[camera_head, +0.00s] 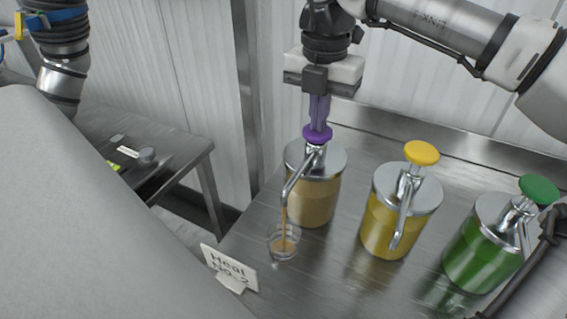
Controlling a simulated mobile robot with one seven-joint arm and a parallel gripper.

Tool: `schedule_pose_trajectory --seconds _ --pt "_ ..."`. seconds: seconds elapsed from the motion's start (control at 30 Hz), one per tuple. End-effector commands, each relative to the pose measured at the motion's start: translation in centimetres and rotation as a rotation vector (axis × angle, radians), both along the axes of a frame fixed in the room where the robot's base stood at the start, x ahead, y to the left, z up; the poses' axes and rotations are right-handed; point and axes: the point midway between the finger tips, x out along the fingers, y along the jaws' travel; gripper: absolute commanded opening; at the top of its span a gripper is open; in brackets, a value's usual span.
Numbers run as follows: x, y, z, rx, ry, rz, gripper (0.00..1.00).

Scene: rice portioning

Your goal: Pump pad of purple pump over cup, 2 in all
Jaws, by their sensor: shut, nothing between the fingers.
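The purple pump (313,202) is a clear jar of tan liquid with a steel lid and a spout that points down toward the front left. Its purple pad (317,134) is at the top. My gripper (319,122) is shut, pointing straight down, with its purple-looking fingertips on or just over the pad; contact is hard to tell apart. A small clear cup (284,243) stands under the spout. A thin tan stream runs from the spout into the cup, and some tan liquid shows inside it.
A yellow pump (398,210) and a green pump (487,243) stand to the right on the steel table. A sign reading "Meal No-2" (229,268) stands at the front left. A second steel table (178,150) is further left, past a gap.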

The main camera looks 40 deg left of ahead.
Motion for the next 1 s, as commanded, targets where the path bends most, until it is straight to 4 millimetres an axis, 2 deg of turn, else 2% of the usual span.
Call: schedule_pose_trajectory --seconds 0.07,0.37,1.0 --pt "0.0 0.0 -0.6 -0.004 0.002 0.0 0.0" --pt "0.0 -0.1 -0.3 -0.004 0.003 0.001 0.0" --pt "0.0 0.0 3.4 -0.002 0.0 0.0 0.0"
